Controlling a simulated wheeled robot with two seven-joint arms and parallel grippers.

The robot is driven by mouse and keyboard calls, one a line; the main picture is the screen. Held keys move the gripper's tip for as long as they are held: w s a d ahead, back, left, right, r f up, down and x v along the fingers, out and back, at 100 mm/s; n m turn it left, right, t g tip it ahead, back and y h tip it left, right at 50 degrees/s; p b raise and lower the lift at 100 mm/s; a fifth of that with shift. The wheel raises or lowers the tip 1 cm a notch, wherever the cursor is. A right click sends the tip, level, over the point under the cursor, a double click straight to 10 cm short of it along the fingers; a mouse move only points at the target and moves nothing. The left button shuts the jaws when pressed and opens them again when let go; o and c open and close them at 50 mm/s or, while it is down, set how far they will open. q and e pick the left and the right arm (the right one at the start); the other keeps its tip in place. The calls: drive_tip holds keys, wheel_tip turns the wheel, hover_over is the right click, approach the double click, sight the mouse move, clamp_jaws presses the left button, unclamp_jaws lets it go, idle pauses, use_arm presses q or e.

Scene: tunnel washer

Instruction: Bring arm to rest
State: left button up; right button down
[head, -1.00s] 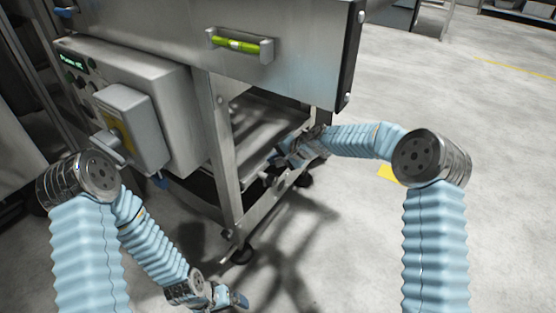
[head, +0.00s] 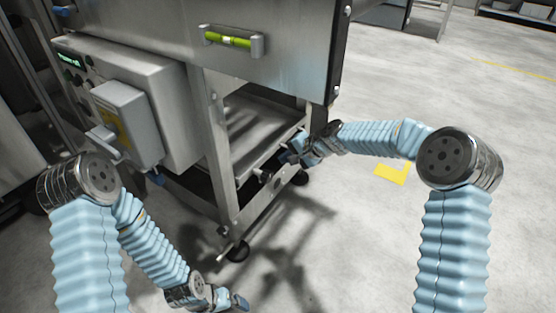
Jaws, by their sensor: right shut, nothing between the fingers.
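My right arm comes in from the right in a light blue ribbed sleeve and bends left at its elbow. Its gripper (head: 287,156) is shut and empty, at the open side of the machine's lower frame, by the shelf edge. I cannot tell whether it touches the frame. My left arm comes in from the left and bends down. Its gripper (head: 238,300) is low, near the bottom edge of the head view, over the floor. It is small and dark, so its fingers are not clear.
The steel washer (head: 165,35) fills the upper left, with a green-handled bar (head: 228,40). A grey control box (head: 125,115) juts out near my left elbow. The lower shelf (head: 255,130) lies inside the legs. The floor (head: 450,90) at right is open, with a yellow mark (head: 395,173).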

drive_tip(key=v, duration=0.7)
drive_tip(key=s+d+f+n+g+h+p, duration=0.2)
drive_tip(key=s+f+n+g+h+p, duration=0.3)
drive_tip(key=s+f, duration=1.55)
drive_tip(key=s+f+y+p, duration=0.1)
drive_tip(key=s+p, duration=0.1)
drive_tip(key=s, duration=1)
drive_tip(key=shift+s+f+y, duration=0.3)
drive_tip(key=shift+s, duration=0.1)
drive_tip(key=shift+d, duration=0.1)
